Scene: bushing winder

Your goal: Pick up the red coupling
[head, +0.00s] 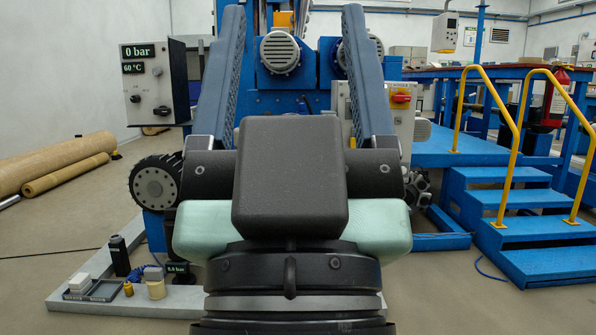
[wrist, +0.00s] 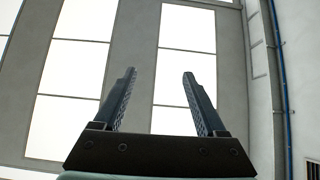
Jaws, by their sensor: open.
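I cannot make out a red coupling in either view. My gripper (head: 293,15) stands raised in the middle of the head view, its two fingers pointing up and spread wide apart. In the wrist view my gripper (wrist: 158,75) is open and empty, with only the ceiling and its bright panels beyond it. My gripper and wrist hide much of the middle of the scene, including part of the low grey plate.
A grey base plate (head: 120,306) on the floor at lower left bears a black bottle (head: 119,256), a beige jar (head: 154,284) and a white box (head: 80,281). A blue machine (head: 265,108) stands ahead. Blue steps (head: 520,200) with yellow rails are at right.

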